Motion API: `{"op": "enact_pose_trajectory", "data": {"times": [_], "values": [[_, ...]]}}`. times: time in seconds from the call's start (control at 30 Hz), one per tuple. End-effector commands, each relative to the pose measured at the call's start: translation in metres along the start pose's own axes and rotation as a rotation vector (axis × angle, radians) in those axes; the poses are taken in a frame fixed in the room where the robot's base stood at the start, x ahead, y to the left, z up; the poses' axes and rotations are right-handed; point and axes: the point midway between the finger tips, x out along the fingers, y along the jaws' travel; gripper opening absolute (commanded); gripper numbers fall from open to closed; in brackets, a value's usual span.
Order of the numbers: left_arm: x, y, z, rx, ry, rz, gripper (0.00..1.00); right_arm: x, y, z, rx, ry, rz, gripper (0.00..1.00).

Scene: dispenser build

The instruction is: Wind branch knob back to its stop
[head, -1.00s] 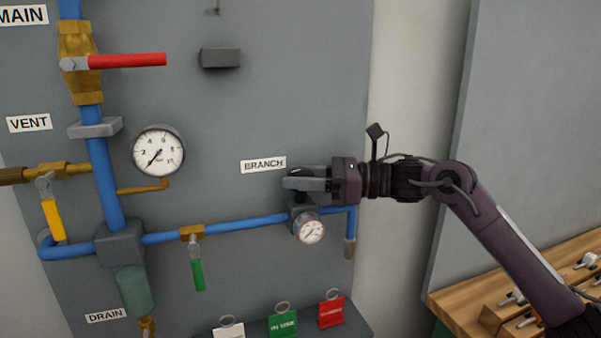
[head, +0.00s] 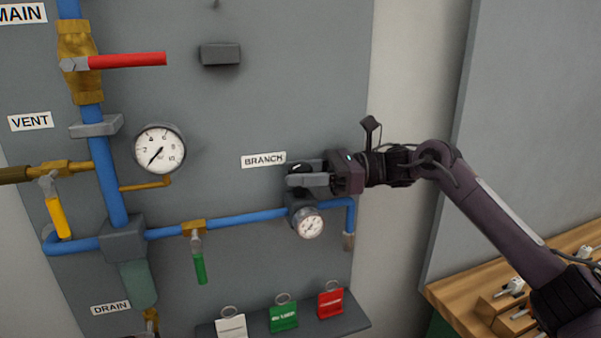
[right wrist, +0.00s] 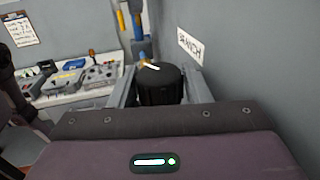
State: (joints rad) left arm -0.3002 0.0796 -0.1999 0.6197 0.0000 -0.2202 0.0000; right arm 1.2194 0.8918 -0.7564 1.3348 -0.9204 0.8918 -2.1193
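The branch knob is a black ribbed knob with a white mark on top; it shows in the right wrist view (right wrist: 160,88). It sits on the branch regulator (head: 300,209) under the BRANCH label (head: 264,160). My right gripper (head: 308,178) reaches in from the right. Its two fingers lie along opposite sides of the knob, against it as far as I can tell, as the right wrist view (right wrist: 162,92) shows. In the head view the fingers hide part of the knob. My left gripper is not in view.
A small gauge (head: 310,224) hangs just below the knob, on the blue pipe (head: 245,219). A green-handled valve (head: 200,267) is to the left. A shelf with white, green and red tags (head: 330,303) lies below. A wooden rack (head: 480,286) stands at the right.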

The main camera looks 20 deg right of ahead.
Motion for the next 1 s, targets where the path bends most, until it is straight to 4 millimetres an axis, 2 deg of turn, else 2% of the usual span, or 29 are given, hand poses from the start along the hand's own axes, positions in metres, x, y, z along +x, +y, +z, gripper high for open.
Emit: {"op": "enact_pose_trajectory", "data": {"times": [0.33,0.73,1.0], "values": [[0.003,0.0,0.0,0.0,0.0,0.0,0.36,-0.005,0.0,-0.001,0.0,0.001,-0.002,0.45],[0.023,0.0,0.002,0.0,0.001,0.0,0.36,-0.067,-0.001,-0.002,-0.001,0.002,-0.004,0.45],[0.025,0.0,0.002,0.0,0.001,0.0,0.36,-0.079,0.0,0.0,0.001,0.0,0.0,0.45]]}}
